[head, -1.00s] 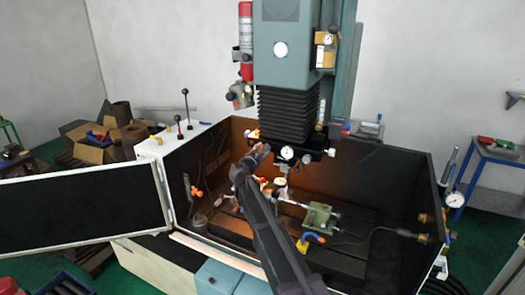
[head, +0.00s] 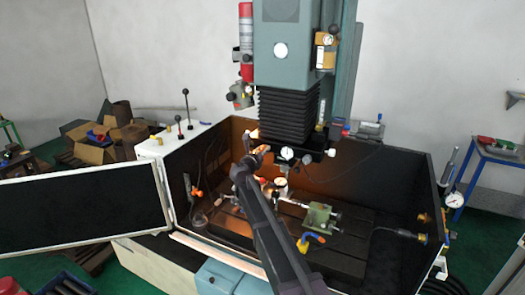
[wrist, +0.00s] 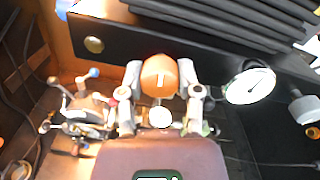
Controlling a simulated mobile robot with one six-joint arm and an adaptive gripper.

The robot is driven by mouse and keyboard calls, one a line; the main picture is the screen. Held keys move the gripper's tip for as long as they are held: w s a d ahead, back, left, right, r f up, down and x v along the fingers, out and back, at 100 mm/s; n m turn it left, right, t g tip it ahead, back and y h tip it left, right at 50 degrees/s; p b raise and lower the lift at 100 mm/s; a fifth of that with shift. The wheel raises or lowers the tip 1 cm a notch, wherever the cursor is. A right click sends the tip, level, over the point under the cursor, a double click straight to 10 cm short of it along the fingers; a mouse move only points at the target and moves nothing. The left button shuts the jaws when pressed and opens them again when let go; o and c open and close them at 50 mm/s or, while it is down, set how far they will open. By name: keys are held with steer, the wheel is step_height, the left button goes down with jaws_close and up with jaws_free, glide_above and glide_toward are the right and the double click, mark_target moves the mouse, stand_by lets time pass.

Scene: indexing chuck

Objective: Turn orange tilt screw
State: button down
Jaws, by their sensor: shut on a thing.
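In the head view, my gripper (head: 261,150) is under the black bellows, at the left of the spindle area. The screw is mostly hidden there by my gripper.
A dial gauge (wrist: 249,84) sits close to the right of my gripper in the wrist view. A multi-handled fitting (wrist: 84,115) lies lower left. In the head view, a green vise (head: 320,216) stands on the machine bed, inside dark enclosure walls.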

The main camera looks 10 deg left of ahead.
steer(key=n, duration=0.4)
steer(key=shift+w, duration=0.1)
stand_by(0.3)
steer(key=shift+c, duration=1.5)
jaws_free()
steer(key=v, duration=1.2)
